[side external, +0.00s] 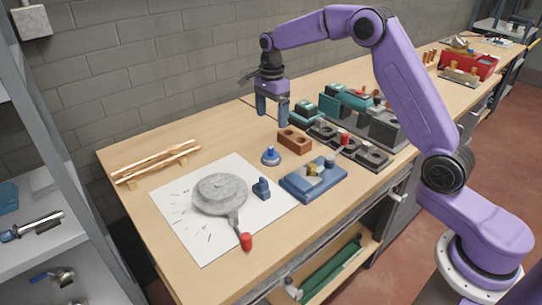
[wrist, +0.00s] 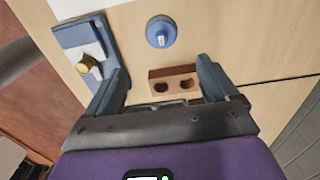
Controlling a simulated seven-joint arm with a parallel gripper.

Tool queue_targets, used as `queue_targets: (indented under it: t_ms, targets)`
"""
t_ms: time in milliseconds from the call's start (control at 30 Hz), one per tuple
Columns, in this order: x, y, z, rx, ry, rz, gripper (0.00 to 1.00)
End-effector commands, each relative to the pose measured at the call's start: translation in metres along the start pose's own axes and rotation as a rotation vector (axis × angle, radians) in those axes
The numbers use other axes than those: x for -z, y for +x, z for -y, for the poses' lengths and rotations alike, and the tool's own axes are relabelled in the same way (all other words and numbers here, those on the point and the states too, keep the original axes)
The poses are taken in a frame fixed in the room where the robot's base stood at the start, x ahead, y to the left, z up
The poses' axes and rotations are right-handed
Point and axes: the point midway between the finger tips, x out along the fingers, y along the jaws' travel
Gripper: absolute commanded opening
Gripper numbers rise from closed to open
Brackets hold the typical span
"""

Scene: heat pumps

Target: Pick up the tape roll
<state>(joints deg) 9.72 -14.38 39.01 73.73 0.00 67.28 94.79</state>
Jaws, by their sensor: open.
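No thing is plainly recognisable as a tape roll. A round blue piece (side external: 271,157) with a raised middle stands on the bench; it shows as a blue disc in the wrist view (wrist: 161,31). A flat grey round thing (side external: 220,192) with a tail lies on the white sheet; I cannot tell whether either is the roll. My gripper (side external: 271,110) is open and empty above the back of the bench. In the wrist view my gripper's fingers (wrist: 162,76) frame a brown block with two holes (wrist: 174,81), with the blue disc beyond it.
The brown block (side external: 294,142) stands near dark fixtures (side external: 371,157) and green-and-grey equipment on the right. A blue tray (side external: 300,187) holds a brass part. A small blue block (side external: 261,188) is on the white sheet (side external: 205,248). Copper pipes (side external: 155,160) lie at the back left.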

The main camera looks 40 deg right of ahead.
Motion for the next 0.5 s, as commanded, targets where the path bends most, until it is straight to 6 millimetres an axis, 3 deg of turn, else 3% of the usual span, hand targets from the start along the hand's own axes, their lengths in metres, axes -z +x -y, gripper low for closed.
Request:
queue_targets:
  t_ms: [300, 500]
  targets:
    - [0.000, 0.060, -0.001, -0.003, -0.001, 0.000, 0.87]
    - [0.000, 0.079, 0.000, -0.001, -0.002, 0.000, 0.87]
